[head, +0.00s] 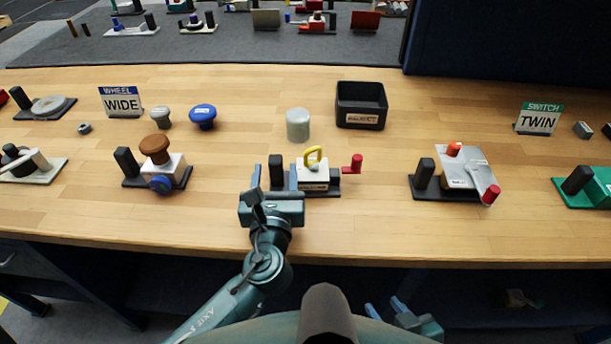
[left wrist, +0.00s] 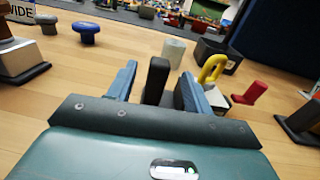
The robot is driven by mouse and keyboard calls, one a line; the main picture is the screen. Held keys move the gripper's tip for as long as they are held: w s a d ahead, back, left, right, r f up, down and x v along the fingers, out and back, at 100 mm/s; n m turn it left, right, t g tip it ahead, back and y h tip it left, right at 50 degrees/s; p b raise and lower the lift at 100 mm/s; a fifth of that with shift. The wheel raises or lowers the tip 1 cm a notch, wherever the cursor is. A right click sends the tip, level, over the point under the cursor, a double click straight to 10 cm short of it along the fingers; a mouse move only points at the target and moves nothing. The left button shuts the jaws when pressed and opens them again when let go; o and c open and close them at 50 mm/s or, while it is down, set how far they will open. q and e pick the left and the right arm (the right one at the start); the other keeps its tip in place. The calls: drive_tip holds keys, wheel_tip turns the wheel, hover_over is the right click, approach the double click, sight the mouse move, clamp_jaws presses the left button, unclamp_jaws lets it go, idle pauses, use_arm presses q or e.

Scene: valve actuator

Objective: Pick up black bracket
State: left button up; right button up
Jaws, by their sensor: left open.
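The black bracket (head: 276,171) is an upright black block at the left end of a small valve unit's dark base in the head view. The unit has a white body (head: 314,178), a yellow loop handle and a red knob. My left gripper (head: 275,176) is open, its blue fingers on either side of the bracket. In the left wrist view the bracket (left wrist: 157,78) stands between the two fingers (left wrist: 158,85), with a gap to the left finger. Contact on the right side is unclear. My right gripper (head: 386,308) is low at the front, below the table edge, fingers apart and empty.
A grey cylinder (head: 298,124) and a black bin (head: 361,105) stand behind the unit. Other valve units stand left (head: 158,168) and right (head: 455,175), with bare wood between. Blue (head: 203,116) and grey (head: 160,117) knobs sit at back left.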

sight(276, 155)
use_arm(q)
drive_tip(key=w, duration=0.6)
drive_tip(key=shift+a, duration=0.25)
clamp_jaws()
drive_tip(key=shift+r, duration=0.1)
